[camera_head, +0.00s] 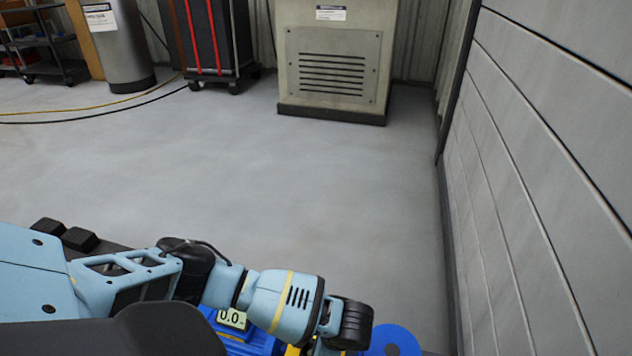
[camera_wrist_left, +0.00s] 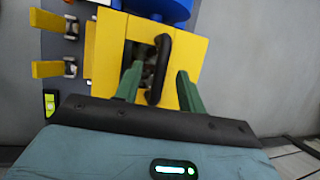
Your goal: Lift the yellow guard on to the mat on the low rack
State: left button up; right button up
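The yellow guard (camera_wrist_left: 192,55) is in the left wrist view, with a black bar handle (camera_wrist_left: 164,52) across an opening in it. My left gripper (camera_wrist_left: 160,72) has its green fingers apart, one on each side of the handle, with gaps visible between fingers and handle. Whether the fingertips are down at the handle's depth I cannot tell. My right gripper is in neither view. The mat and the low rack cannot be made out.
Blue machinery (camera_wrist_left: 165,8) adjoins the guard, and yellow brackets (camera_wrist_left: 48,69) stand beside it. A blue unit with a digital display (camera_head: 232,318) is under my arm. A grey panelled wall (camera_head: 545,180) is close on the right. The floor (camera_head: 240,165) ahead is clear to a beige cabinet (camera_head: 333,22).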

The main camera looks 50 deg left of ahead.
aim_at(291, 350)
pick_arm(q)
jog(key=b+x, duration=0.1)
jog(key=x, duration=0.2)
jog(key=shift+a+f+b, duration=0.15)
jog(key=shift+f+b, duration=0.2)
jog(key=shift+b, duration=0.05)
jog(key=shift+w, duration=0.1)
jog(key=shift+r, duration=0.1)
jog(key=shift+c, duration=0.2)
jog(key=c, duration=0.7)
grip_shut()
